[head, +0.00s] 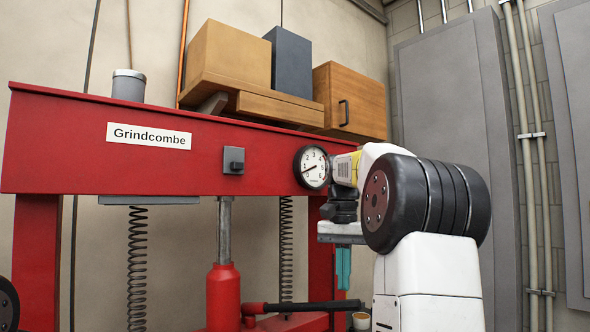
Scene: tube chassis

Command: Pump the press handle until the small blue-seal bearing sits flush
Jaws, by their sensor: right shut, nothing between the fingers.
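The red shop press (60,135) fills the left and middle of the head view, with a red jack (223,295) and its steel ram (225,230) under the top beam. The black press handle (310,306) runs roughly level to the right from the jack's foot. My right gripper (343,286) points down, its teal fingers shut and empty. Its tips appear just above the handle's right end in the picture; I cannot tell whether they touch. The small blue-seal bearing is not in view. My left gripper is out of view.
A round gauge (312,167) is on the beam close to my right wrist. Coil springs (137,268) hang beside the jack. A wooden cabinet (349,100) and boxes sit on a shelf above. Grey wall panels (455,110) and pipes (535,200) stand at right.

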